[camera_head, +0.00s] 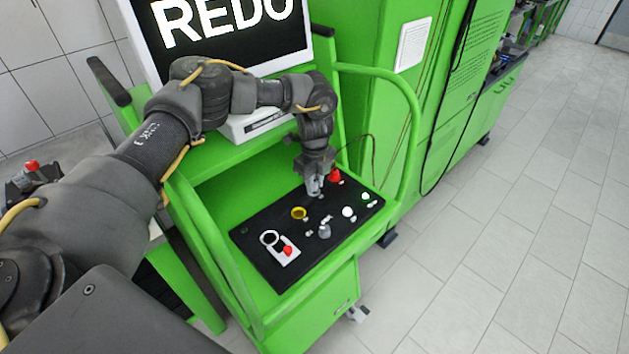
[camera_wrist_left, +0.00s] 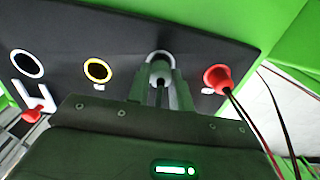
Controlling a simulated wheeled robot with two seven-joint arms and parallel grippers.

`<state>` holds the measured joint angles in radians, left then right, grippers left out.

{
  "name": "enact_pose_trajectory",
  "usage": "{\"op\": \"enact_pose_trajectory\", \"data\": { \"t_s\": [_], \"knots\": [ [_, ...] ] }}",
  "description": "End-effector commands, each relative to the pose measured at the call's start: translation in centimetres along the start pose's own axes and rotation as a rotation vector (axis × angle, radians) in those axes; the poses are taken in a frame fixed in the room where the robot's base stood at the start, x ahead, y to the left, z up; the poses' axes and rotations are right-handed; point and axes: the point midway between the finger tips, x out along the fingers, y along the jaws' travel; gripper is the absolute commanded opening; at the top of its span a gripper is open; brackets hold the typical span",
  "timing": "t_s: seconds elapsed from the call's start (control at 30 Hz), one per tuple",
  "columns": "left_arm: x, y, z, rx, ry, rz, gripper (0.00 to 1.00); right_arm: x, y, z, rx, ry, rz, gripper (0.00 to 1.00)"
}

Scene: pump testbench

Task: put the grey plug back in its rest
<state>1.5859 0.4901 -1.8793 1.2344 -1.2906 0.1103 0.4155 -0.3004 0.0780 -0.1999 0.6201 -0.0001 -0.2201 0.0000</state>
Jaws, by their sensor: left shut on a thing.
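My left gripper (camera_head: 315,186) reaches down to the back part of the black panel (camera_head: 263,265). In the left wrist view its fingers (camera_wrist_left: 161,90) are shut on the grey plug (camera_wrist_left: 160,73). The plug's end lines up with a pale grey ring (camera_wrist_left: 158,54) on the panel, between the yellow ring (camera_wrist_left: 98,70) and the red plug (camera_wrist_left: 218,78). I cannot tell whether the plug is inside that ring or just above it. In the head view the gripper hides most of the plug. My right gripper is not in view.
The red plug (camera_head: 335,176) stands close beside the gripper, with thin wires. The yellow ring (camera_head: 298,213), a grey knob (camera_head: 324,231), white buttons (camera_head: 348,212) and a white plate with a red switch (camera_head: 288,251) sit nearer. Green rails (camera_head: 408,110) flank the panel. A screen (camera_head: 225,30) reads REDO.

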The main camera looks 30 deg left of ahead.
Motion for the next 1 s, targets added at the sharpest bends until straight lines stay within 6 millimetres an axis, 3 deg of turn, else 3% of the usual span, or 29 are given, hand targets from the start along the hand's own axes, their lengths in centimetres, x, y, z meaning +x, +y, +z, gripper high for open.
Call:
{"op": "enact_pose_trajectory", "data": {
  "t_s": [0.5, 1.0],
  "knots": [
    [1.6, 0.1, -0.1, 0.001, 0.001, 0.004, 0.02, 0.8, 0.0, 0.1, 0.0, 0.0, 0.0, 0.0],
    [1.2, -0.1, -0.4, 0.005, 0.002, -0.001, 0.02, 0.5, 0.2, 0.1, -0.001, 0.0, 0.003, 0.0]
  ]
}}
